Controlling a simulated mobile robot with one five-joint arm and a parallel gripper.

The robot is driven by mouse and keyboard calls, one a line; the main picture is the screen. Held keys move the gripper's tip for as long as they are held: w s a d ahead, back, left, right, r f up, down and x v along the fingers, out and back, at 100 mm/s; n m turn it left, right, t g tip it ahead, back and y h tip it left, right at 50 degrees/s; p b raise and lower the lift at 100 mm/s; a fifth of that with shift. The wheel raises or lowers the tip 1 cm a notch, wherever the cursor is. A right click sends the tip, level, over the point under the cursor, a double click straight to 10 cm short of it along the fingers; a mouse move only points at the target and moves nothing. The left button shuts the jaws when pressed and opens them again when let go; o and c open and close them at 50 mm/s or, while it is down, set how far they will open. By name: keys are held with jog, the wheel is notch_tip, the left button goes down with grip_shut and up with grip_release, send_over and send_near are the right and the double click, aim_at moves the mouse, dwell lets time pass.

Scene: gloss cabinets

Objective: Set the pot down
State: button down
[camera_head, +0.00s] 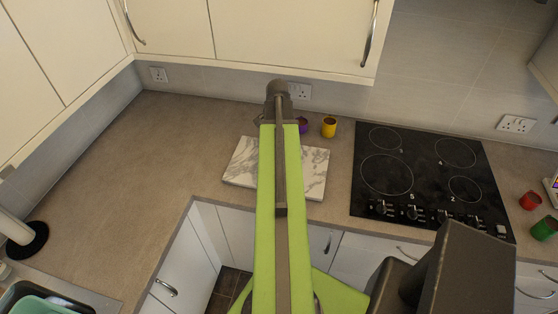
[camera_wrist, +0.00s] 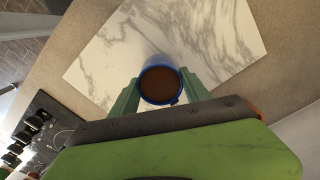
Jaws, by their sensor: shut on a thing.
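A small blue pot (camera_wrist: 160,82) with brown contents, perhaps soil, sits between the green fingers of my gripper (camera_wrist: 160,85) in the wrist view. The gripper is shut on it. The pot is over the white marble board with grey veins (camera_wrist: 205,40); I cannot tell whether it touches the board. In the head view the marble board (camera_head: 313,170) lies on the counter left of the hob. My green arm crosses the middle of that board and hides part of it, along with the pot and the gripper fingers.
A black hob (camera_head: 425,165) lies right of the board. A yellow cup (camera_head: 329,127) and a partly hidden purple cup (camera_head: 303,125) stand behind the board. Red (camera_head: 530,200) and green (camera_head: 544,228) cups stand at far right. The counter (camera_head: 160,150) left of the board is clear.

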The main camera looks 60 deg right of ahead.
notch_tip(320, 180, down, 4)
jog(key=b, duration=0.4)
jog(key=shift+r, duration=0.25)
jog(key=shift+f, duration=0.2)
jog(key=c, duration=0.5)
grip_release()
jog(key=shift+r, duration=0.1)
notch_tip(320, 180, up, 12)
jog(key=p, duration=1.2)
jog(key=shift+r+p, duration=0.25)
jog(key=shift+p, duration=0.15)
jog(key=shift+f, duration=0.15)
